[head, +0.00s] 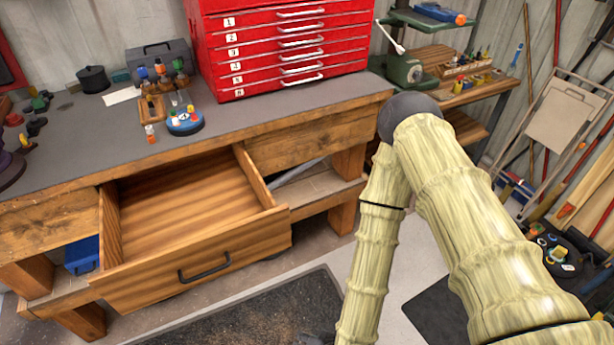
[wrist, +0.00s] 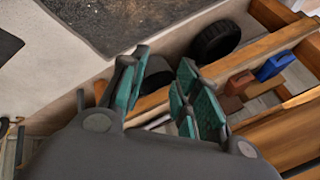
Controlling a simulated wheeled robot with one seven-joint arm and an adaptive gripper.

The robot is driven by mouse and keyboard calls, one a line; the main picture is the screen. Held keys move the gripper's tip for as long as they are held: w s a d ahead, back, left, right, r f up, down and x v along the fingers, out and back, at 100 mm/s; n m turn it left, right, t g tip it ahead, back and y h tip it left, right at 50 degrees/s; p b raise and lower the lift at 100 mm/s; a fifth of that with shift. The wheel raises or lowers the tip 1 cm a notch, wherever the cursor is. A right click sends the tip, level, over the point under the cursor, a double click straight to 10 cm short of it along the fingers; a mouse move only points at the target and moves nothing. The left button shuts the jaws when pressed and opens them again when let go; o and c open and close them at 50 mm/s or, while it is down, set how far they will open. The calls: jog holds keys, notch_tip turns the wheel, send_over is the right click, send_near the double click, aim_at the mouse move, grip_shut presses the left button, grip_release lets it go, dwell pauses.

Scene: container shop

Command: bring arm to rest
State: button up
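My arm, with pale ribbed links, reaches up and folds back down in the right half of the head view. My gripper (wrist: 164,62) shows in the wrist view with its teal-padded fingers spread apart. I see nothing held between them. It hangs low, with the floor and the bench's lower part behind it.
The workbench (head: 62,160) has an open, empty drawer (head: 185,205) jutting toward me. A red tool chest (head: 285,45) stands on top. A dark mat (head: 255,315) lies on the floor. A folding chair (head: 565,115) leans at right. The wrist view shows a black tire (wrist: 215,40) and blue bin (wrist: 275,65).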

jog(key=s+d+f+n+g+h, duration=0.1)
jog(key=s+d, duration=0.3)
jog(key=d, duration=0.7)
jog(key=s+d+f+n+g+h, duration=0.1)
jog(key=s+d+g+h, duration=0.2)
jog(key=d, duration=0.8)
jog(key=shift+s+d+g, duration=0.3)
jog(key=shift+s+g, duration=0.3)
jog(key=shift+g, duration=0.1)
